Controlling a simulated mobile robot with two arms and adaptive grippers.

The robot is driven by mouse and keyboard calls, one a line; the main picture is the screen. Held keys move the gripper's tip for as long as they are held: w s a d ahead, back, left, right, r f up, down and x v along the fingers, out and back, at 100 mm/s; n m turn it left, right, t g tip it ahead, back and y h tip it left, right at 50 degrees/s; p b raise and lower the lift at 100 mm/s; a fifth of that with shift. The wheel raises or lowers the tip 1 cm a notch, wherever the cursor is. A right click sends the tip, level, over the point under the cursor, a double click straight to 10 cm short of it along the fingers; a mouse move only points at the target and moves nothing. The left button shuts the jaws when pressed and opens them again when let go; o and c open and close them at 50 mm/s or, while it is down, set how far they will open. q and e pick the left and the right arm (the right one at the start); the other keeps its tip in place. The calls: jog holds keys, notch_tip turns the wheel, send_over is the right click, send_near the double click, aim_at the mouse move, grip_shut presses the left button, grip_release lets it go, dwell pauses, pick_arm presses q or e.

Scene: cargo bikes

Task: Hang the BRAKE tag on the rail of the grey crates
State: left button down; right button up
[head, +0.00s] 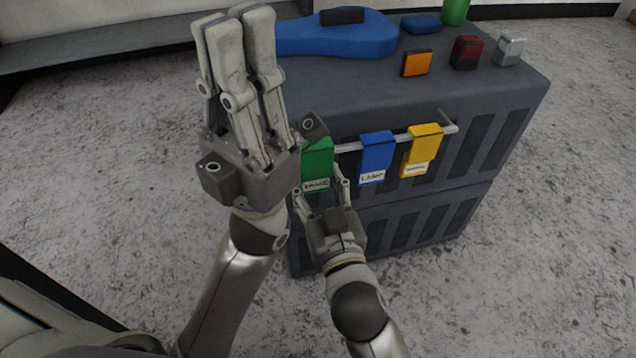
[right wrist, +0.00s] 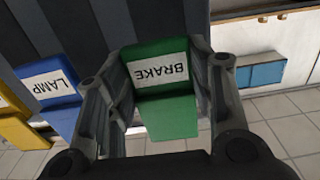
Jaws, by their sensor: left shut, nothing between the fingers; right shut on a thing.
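The green BRAKE tag (head: 317,160) is upright at the left part of the rail (head: 385,141) on the front of the grey crates (head: 400,100). Its white label reads BRAKE, upside down, in the right wrist view (right wrist: 160,118). My right gripper (head: 322,188) is shut on the tag, with a finger at each side of it. The tag's top left is hidden by my left gripper in the head view, so I cannot tell whether its hook is over the rail. My left gripper (head: 236,28) is shut and empty, fingers pointing up, left of the crates.
A blue LAMP tag (head: 376,157) and a yellow tag (head: 422,150) hang on the rail to the right. On the crate top are a blue case (head: 340,38), an orange block (head: 417,63), a red lamp (head: 466,52) and a silver lamp (head: 510,50). The floor to the right is clear.

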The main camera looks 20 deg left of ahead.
dwell(0.3)
jog(key=o, duration=1)
jog(key=shift+o, duration=0.2)
jog(key=shift+f, duration=0.1)
jog(key=v, duration=1.2)
